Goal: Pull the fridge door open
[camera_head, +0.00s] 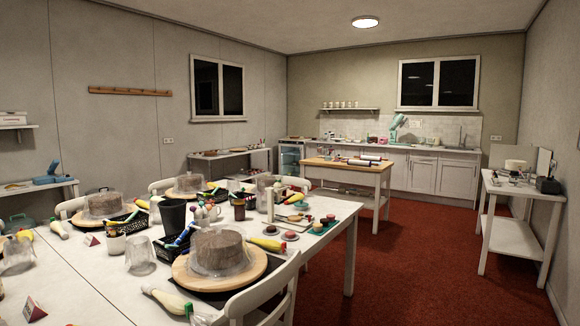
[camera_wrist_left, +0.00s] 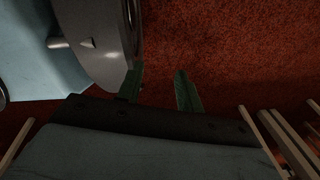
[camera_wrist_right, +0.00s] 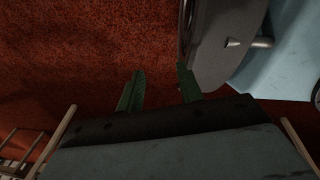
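A small fridge (camera_head: 291,157) with a bluish glass front stands at the far wall, at the left end of the kitchen counter. Its door looks shut, but it is too small to be sure, and I cannot make out a handle. My left gripper (camera_wrist_left: 159,76) is open and empty above the red carpet in the left wrist view. My right gripper (camera_wrist_right: 161,76) is also open and empty above the carpet in the right wrist view. Neither gripper shows in the head view, and both are far from the fridge.
A long white table (camera_head: 80,286) with cakes, tools and a chair (camera_head: 265,292) fills the left and front. A wooden-topped table (camera_head: 346,167) stands before the counter, just right of the fridge. A white side table (camera_head: 513,238) is at right. Red carpet (camera_head: 420,262) lies clear between them.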

